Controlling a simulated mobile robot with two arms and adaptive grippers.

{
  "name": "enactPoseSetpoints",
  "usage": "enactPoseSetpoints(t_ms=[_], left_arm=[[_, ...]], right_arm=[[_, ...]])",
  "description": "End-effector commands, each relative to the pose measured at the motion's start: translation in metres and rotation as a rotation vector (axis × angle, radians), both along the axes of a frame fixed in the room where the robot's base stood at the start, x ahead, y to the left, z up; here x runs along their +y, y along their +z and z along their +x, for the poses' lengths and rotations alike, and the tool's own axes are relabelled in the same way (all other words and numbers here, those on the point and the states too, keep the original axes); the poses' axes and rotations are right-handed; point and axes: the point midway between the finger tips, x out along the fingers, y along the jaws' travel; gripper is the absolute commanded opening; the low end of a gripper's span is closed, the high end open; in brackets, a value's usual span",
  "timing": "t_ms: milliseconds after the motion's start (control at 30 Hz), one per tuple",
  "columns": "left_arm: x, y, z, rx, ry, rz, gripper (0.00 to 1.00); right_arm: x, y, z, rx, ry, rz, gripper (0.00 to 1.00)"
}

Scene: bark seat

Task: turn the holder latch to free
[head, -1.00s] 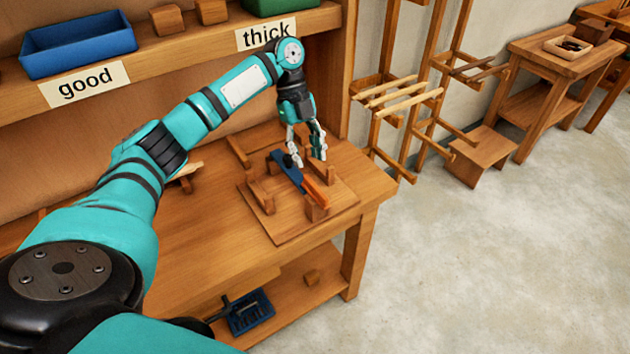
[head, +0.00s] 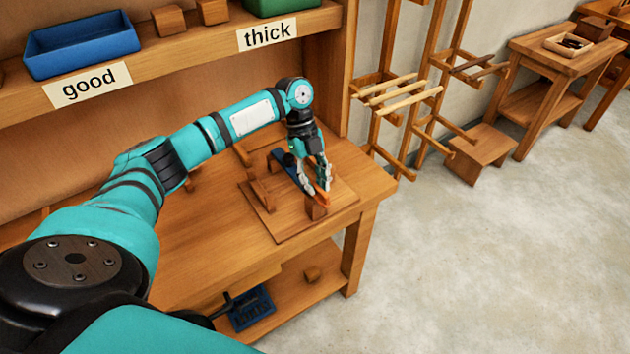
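The holder is a square wooden board (head: 279,228) with upright wooden blocks, on the bench at its right end. My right gripper is out of view.
A shelf (head: 200,58) labelled "good" and "thick" runs above the bench, with a blue bin (head: 82,45) and a green bin (head: 280,5). The bench's post (head: 345,70) stands behind the gripper. A wooden rack (head: 400,95) is at right.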

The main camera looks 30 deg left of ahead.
Motion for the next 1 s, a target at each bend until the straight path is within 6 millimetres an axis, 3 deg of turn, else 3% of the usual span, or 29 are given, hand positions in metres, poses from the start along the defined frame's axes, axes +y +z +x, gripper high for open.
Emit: enactPoseSetpoints(t_ms=[100,533,1000], left_arm=[[0.000,-0.001,-0.001,0.004,-0.001,0.002,0.00],[0.000,0.001,-0.002,0.006,0.039,0.001,0.00],[0.000,0.004,-0.004,0.009,0.383,0.000,0.00]], right_arm=[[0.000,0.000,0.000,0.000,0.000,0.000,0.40],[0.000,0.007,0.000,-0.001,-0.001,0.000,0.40],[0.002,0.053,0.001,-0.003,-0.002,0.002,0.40]])
